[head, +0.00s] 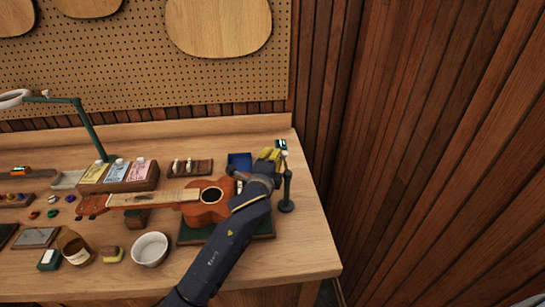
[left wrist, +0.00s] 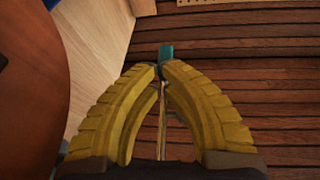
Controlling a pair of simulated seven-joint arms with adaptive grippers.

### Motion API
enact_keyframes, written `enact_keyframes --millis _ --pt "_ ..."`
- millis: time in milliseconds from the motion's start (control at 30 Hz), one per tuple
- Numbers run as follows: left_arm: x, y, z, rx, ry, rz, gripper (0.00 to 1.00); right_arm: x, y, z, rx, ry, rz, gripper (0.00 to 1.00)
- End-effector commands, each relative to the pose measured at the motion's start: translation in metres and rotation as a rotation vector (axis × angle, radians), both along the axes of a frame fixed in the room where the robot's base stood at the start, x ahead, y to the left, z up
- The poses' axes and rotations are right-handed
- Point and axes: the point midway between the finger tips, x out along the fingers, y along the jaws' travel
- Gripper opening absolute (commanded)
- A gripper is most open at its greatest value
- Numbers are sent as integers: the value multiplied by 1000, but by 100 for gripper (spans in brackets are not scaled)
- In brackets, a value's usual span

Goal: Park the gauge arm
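The gauge stand (head: 286,190) stands upright at the right end of the bench, a dark post on a round base with a small teal head (head: 281,143) at its top. My left gripper (head: 275,153), with yellow fingers, reaches over the ukulele's body to the top of this stand. In the left wrist view the fingertips (left wrist: 161,68) nearly meet around a teal piece (left wrist: 165,52) of the gauge arm, which sticks out just beyond them. A thin pale rod shows between the fingers. The exact contact is partly hidden by the fingers. My right gripper is not in view.
The ukulele (head: 205,200) lies on a dark green mat (head: 262,228) under my left arm. A blue tray (head: 239,161) is just left of the gripper. Wood-panelled wall is at right.

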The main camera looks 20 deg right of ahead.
Motion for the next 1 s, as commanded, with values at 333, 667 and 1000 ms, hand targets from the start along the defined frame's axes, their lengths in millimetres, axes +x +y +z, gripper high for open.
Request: enact_keyframes --millis 333,667,1000 --pt "-4 -7 0 -5 1 -14 0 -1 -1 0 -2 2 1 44" --pt "-27 5 3 -9 1 -17 0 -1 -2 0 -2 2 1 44" --pt "-73 39 10 -6 1 -7 0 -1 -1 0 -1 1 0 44"
